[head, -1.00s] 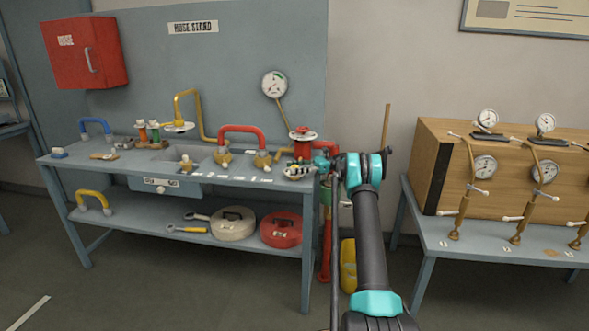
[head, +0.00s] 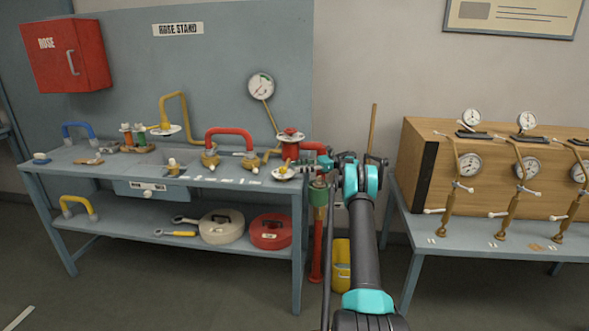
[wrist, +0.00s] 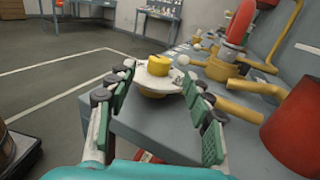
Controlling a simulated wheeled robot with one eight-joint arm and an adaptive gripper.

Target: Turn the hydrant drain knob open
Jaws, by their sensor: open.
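A round yellow knob (wrist: 158,66) on a pale disc (wrist: 150,83) sits at the bench corner in the wrist view; I take it for the hydrant drain knob. In the head view its pale disc (head: 284,174) shows at the bench's right end, below the red-capped hydrant (head: 291,135). In the head view my gripper (head: 308,165) reaches left from my teal wrist, just right of the disc.
The grey bench (head: 110,172) carries yellow and red pipe fittings close to my right finger. A red cylinder (wrist: 295,125) fills the wrist view's right edge. A second table (head: 480,235) with a gauge box (head: 425,150) stands right.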

